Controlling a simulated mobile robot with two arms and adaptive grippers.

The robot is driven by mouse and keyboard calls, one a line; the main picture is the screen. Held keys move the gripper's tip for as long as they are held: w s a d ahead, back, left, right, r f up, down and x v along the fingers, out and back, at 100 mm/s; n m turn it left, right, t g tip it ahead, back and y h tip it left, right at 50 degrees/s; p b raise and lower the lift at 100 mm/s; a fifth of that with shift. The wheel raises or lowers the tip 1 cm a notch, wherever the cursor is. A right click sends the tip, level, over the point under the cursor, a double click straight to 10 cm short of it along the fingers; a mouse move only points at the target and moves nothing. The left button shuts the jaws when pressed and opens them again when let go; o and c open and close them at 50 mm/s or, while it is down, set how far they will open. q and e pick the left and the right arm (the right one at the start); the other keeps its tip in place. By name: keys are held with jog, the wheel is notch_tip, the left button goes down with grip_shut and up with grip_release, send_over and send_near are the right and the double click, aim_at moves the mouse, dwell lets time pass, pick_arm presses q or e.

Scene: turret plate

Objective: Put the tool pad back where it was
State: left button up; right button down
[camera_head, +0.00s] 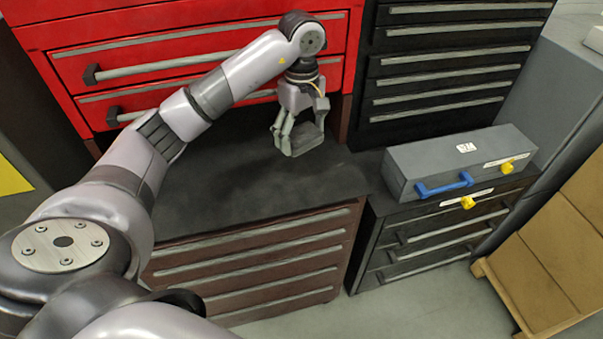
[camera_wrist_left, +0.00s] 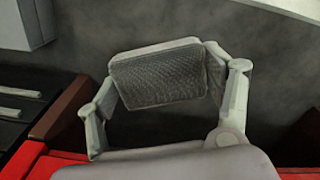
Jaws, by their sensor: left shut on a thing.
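My left gripper (camera_head: 297,139) is shut on the tool pad (camera_head: 307,139), a small grey block, over the right part of the dark worktop (camera_head: 235,175). In the left wrist view the tool pad (camera_wrist_left: 160,76) shows a dark, textured face with a pale rim. The two fingers of the left gripper (camera_wrist_left: 163,74) hold it at its two sides. I cannot tell for sure whether the pad touches the worktop. My right gripper is not in view.
A red drawer cabinet (camera_head: 200,35) stands behind the worktop and a black drawer cabinet (camera_head: 440,75) behind it to the right. A grey case (camera_head: 430,158) with a blue handle sits on a low drawer unit. Cardboard boxes (camera_head: 565,240) are at the right. The worktop's left and middle are bare.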

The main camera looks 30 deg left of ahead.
aim_at(301, 182)
pick_arm(q)
notch_tip(301, 182, down, 13)
jog(key=p, duration=0.3)
jog(key=shift+f, duration=0.1)
jog(key=shift+f, duration=0.15)
jog(key=o, duration=1.1)
